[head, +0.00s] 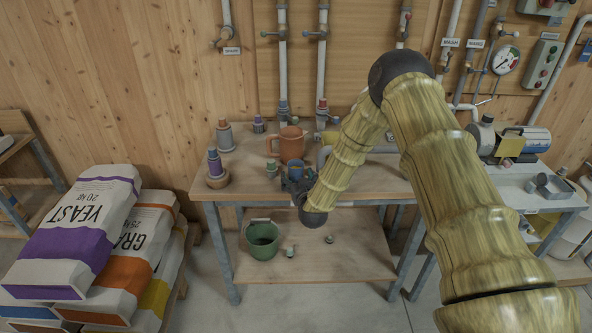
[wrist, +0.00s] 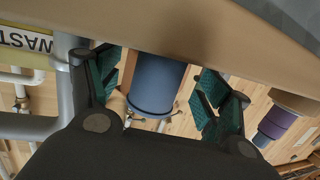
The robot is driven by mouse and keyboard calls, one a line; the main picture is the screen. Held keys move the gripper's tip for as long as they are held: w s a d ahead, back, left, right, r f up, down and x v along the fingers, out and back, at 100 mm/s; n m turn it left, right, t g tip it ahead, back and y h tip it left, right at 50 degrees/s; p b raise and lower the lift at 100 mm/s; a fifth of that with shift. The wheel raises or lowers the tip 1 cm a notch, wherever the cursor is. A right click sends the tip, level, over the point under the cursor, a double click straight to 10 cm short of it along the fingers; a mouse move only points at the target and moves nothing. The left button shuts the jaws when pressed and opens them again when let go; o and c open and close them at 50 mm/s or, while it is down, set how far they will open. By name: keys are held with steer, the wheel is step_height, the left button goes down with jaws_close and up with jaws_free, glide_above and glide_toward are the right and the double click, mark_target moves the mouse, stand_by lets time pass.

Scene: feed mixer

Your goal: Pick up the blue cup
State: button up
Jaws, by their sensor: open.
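The blue cup (head: 295,168) stands on the wooden workbench (head: 245,187) near its front edge, and my gripper partly hides it in the head view. In the wrist view the blue cup (wrist: 157,85) shows as a plain blue cylinder between the two fingers, its far part cut off by the brown band across the top. My gripper (head: 297,181) is open around the cup. In the wrist view my gripper (wrist: 155,90) has dark green finger pads on both sides of the cup, with a visible gap on the right. Contact on the left is hard to tell.
An orange jug (head: 291,144) stands just behind the cup. A purple-and-grey stack (head: 215,165) on a wooden round is to the left, with capped containers (head: 224,136) behind. Pipes (head: 323,75) rise behind the bench. A green bucket (head: 263,241) sits on the lower shelf.

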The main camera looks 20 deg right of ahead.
mark_target(296, 173)
steer(key=shift+w+d+f+p, duration=0.1)
steer(key=shift+w+p, duration=0.1)
steer(key=shift+w, duration=0.55)
steer(key=shift+w+d+f+p, duration=0.1)
steer(key=shift+w+p, duration=0.1)
steer(key=shift+w, duration=0.55)
steer(key=shift+c, duration=0.4)
steer(key=c, duration=1.1)
